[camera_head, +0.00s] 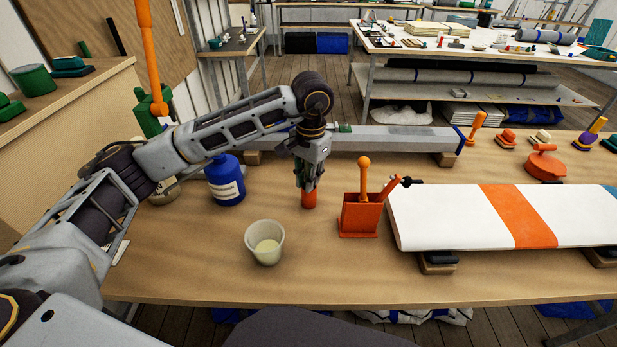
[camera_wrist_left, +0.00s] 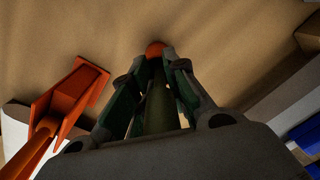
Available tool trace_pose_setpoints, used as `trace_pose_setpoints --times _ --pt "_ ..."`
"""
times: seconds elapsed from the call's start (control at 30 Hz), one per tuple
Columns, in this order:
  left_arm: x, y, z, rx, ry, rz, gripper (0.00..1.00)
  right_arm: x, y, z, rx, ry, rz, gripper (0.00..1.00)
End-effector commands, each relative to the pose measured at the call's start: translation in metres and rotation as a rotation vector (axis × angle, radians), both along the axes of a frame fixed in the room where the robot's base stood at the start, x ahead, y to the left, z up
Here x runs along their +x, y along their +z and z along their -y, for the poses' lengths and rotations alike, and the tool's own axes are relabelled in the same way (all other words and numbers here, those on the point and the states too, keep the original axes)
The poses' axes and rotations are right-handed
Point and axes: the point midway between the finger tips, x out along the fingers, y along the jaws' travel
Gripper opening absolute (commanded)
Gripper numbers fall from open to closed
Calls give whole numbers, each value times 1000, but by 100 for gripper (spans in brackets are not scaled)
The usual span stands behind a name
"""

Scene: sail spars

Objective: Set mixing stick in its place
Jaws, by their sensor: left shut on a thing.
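My left gripper (camera_head: 308,186) points down over the table and is shut on a stick-like thing, likely the mixing stick. Its orange end (camera_head: 308,199) shows below the fingers; I cannot tell whether it touches the table. In the left wrist view, a dark green shaft (camera_wrist_left: 160,110) lies between the fingers (camera_wrist_left: 155,75), with the orange end (camera_wrist_left: 155,49) beyond them. An orange holder box (camera_head: 358,218) stands just right of the gripper. My right gripper is out of view.
A pale cup (camera_head: 265,243) with yellowish contents stands front left of the gripper. A blue bottle (camera_head: 226,182) is to its left. A long grey spar (camera_head: 400,139) lies behind. A white and orange board (camera_head: 450,215) is at right. The front middle of the table is clear.

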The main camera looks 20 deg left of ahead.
Motion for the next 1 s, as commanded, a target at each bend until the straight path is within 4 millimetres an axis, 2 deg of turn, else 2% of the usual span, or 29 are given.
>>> trace_pose_setpoints --times 0.7,0.73,0.9,1.0 --pt "0 -4 0 0 0 0 1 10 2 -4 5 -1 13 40" --pt "0 -4 0 0 0 0 18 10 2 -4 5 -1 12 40" --pt "0 -4 0 0 0 -1 40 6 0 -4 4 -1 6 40" --pt "0 -4 0 0 0 -1 43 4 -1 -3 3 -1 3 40"
